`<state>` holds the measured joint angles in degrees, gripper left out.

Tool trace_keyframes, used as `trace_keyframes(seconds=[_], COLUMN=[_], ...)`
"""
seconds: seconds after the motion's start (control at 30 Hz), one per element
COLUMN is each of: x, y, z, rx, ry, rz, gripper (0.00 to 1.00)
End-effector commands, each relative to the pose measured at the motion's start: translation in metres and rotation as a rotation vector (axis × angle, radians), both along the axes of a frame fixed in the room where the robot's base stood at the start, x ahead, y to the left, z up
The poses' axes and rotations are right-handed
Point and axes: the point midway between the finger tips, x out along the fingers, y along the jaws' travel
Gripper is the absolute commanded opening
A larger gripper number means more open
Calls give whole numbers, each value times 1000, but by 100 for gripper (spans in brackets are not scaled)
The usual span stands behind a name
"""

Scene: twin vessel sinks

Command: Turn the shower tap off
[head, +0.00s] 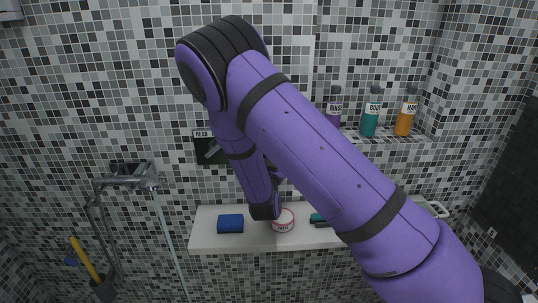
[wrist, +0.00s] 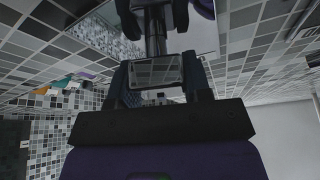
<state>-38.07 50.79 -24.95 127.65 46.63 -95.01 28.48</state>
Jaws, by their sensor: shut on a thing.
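A dark wall panel (head: 208,152) with a metal lever and a sign reading "HEAD" shows left of my forearm in the head view. My arm covers the wall to its right and hides my gripper there. In the wrist view my gripper (wrist: 155,22) is shut around a dark, shiny metal handle (wrist: 156,45), which looks like part of the tap. A metal shower fitting (head: 130,180) is on the left wall in the head view. A thin pale line (head: 170,240), which looks like running water, drops from it.
A white ledge (head: 205,242) below my arm holds a blue sponge (head: 230,223) and a pink and white tin (head: 283,220). A tiled shelf at right holds teal (head: 370,119) and orange (head: 404,118) bottles. A yellow-handled brush (head: 84,258) stands at lower left.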

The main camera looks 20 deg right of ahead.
Motion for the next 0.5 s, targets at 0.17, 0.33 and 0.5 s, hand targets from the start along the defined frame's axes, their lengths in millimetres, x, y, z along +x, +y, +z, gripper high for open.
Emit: trace_keyframes(seconds=[0.17, 0.33, 0.5], x=[0, -1, -1], y=[1, 1, 1], z=[-1, -1, -1], rx=[-122, -211, -266], ry=[35, 61, 76], rz=[1, 0, 0], gripper=[21, 21, 21])
